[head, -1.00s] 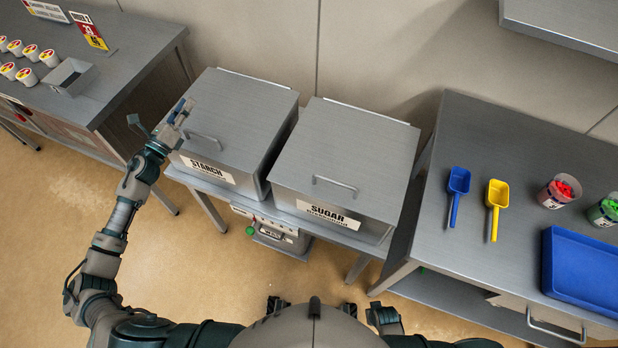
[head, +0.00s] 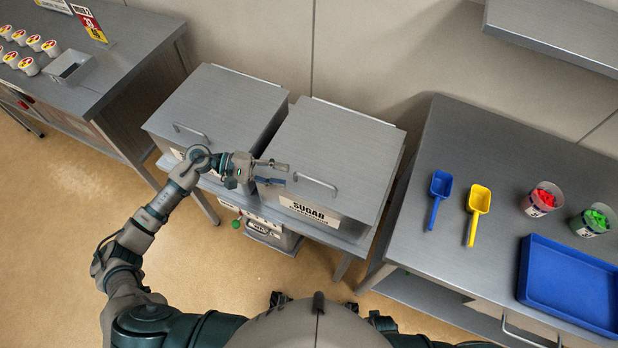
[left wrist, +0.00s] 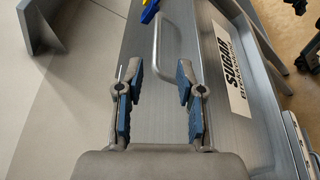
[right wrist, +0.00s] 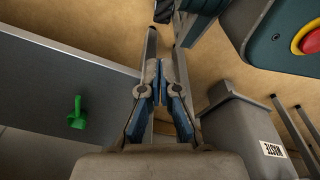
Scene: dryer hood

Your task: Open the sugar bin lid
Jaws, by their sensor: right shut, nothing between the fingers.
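The sugar bin (head: 370,208) stands in the middle with its flat grey lid (head: 340,145) down. Its bar handle (head: 316,183) is near the lid's front edge, and the black SUGAR label (head: 308,211) is on the front. My left gripper (head: 287,174) is just left of the handle, its fingers parted. In the left wrist view, the open, empty fingers (left wrist: 158,75) point at the handle (left wrist: 155,42), which lies ahead between them, apparently untouched. My right gripper (right wrist: 166,78) shows only in the right wrist view, shut and empty, low near a table.
The starch bin (head: 215,108) adjoins on the left, partly behind my left arm. The right table (head: 450,220) holds a blue scoop (head: 438,195), a yellow scoop (head: 478,205), two cups and a blue tray (head: 530,290). A waste bin (right wrist: 240,125) stands low right in the right wrist view.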

